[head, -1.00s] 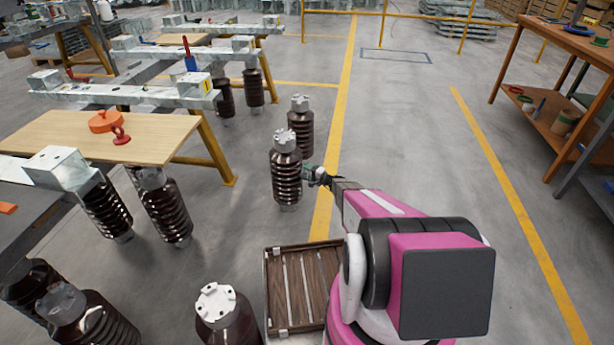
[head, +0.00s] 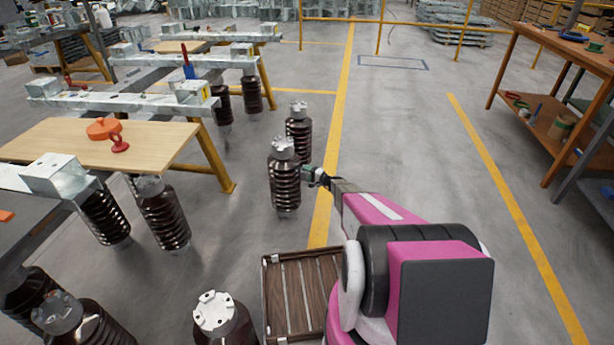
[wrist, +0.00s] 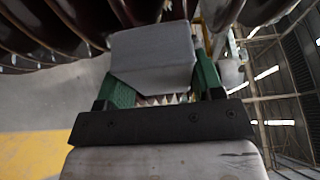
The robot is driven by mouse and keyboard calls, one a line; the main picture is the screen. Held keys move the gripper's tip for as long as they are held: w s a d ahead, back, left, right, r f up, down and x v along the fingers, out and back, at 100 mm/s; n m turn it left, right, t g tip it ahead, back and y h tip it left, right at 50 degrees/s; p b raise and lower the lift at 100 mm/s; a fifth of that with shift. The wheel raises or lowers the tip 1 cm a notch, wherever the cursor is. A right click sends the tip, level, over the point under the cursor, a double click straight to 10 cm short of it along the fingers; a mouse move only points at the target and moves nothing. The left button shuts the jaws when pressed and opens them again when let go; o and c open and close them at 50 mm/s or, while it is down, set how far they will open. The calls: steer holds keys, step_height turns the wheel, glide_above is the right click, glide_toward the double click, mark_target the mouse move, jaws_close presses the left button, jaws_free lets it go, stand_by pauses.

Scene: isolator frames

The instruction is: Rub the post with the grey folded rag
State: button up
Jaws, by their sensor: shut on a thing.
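The post is a dark brown ribbed insulator with a pale metal cap (head: 285,185), standing upright on the floor in the middle of the head view. Its ribs (wrist: 60,30) fill the top of the wrist view. My gripper (head: 308,174) is at the right side of the post, about mid-height. In the wrist view its green fingers (wrist: 160,92) are shut on the grey folded rag (wrist: 152,55), a block-like pad. The rag's far end is up against or very close to the ribs; I cannot tell whether it touches.
A second brown insulator (head: 299,125) stands just behind the post. A wooden slatted crate (head: 300,290) lies on the floor in front. A wooden table (head: 90,145) with orange and red items is at left, a shelf bench (head: 555,120) at right. The floor right of the yellow line is clear.

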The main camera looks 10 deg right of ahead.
mark_target(306, 178)
steer(key=shift+s+a, duration=0.25)
steer(key=shift+s, duration=0.7)
steer(key=shift+s+a, duration=0.25)
steer(key=shift+s, duration=0.65)
steer(key=shift+s+a, duration=0.35)
steer(key=shift+s, duration=0.55)
steer(key=shift+s+a, duration=0.35)
steer(key=shift+s, duration=0.5)
steer(key=shift+s+d, duration=0.3)
steer(key=shift+d, duration=0.65)
steer(key=shift+s+d, duration=0.3)
steer(key=shift+d, duration=0.65)
steer(key=shift+s+d, duration=0.3)
steer(key=shift+d, duration=0.65)
steer(key=shift+d, duration=0.1)
steer(key=d, duration=0.1)
steer(key=s+d, duration=0.1)
steer(key=shift+d, duration=0.3)
